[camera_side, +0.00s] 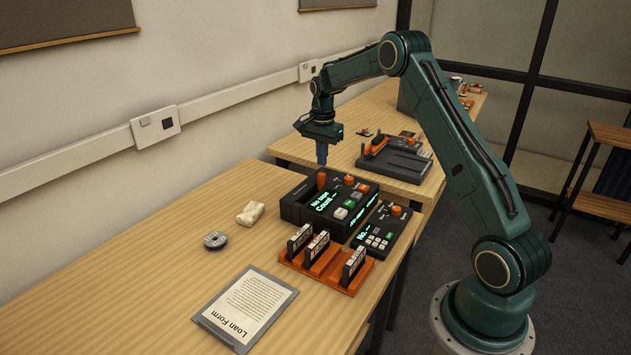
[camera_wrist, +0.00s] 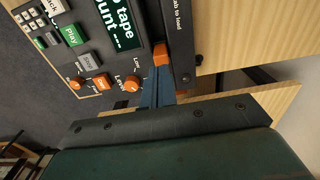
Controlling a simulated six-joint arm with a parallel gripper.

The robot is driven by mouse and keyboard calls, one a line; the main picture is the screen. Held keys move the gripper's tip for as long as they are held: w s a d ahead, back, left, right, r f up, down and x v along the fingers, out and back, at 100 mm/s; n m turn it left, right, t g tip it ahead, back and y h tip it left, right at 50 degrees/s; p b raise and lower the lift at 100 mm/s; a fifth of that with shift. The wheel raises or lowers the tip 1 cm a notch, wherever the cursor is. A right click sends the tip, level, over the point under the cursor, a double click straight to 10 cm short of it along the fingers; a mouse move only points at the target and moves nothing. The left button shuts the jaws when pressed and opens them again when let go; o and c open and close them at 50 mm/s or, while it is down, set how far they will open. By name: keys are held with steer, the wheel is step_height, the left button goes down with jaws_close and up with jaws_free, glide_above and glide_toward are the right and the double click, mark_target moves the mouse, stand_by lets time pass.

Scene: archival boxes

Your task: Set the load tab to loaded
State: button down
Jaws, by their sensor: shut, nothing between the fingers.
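The black tape deck (camera_side: 299,212) stands near the table's far right end, its screen (camera_side: 327,200) reading "No tape" and "Count ---". Its orange load tab (camera_side: 321,180) sits at the deck's back left. In the wrist view the load tab (camera_wrist: 161,52) lies beside a dark strip with a label ending "tab to load" (camera_wrist: 178,15). My gripper (camera_side: 321,162) points down over the tab, its blue fingers shut and empty. In the wrist view the fingertips (camera_wrist: 154,75) are close to the tab; I cannot tell whether they touch it.
A smaller black unit (camera_side: 378,241) stands right of the deck. In front is an orange rack (camera_side: 325,262) holding several cassettes. A loan form (camera_side: 245,308), a round reel (camera_side: 215,240) and a beige cloth-like lump (camera_side: 250,213) lie to the left. Another bench (camera_side: 300,150) stands behind.

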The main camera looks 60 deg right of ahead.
step_height(320, 180, up, 11)
stand_by(0.4)
steer(key=shift+a, duration=0.1)
steer(key=s+a+r+n+t, duration=0.1)
steer(key=s+a+r+n, duration=0.4)
steer(key=a, duration=0.4)
steer(key=s+a+r+n+t, duration=0.2)
steer(key=s+a+r+n, duration=0.2)
steer(key=s+a+r, duration=0.4)
steer(key=s+a+f+n+t, duration=0.1)
steer(key=s+a+f+n, duration=0.2)
steer(key=s, duration=0.6)
steer(key=s+a+f+n+t, duration=0.1)
steer(key=s+a+f+n, duration=0.2)
steer(key=s+a+n, duration=0.3)
steer(key=s+a, duration=0.2)
steer(key=s, duration=0.1)
steer(key=shift+s+a+t, duration=0.15)
steer(key=shift+s+t, duration=0.15)
steer(key=shift+s, duration=0.05)
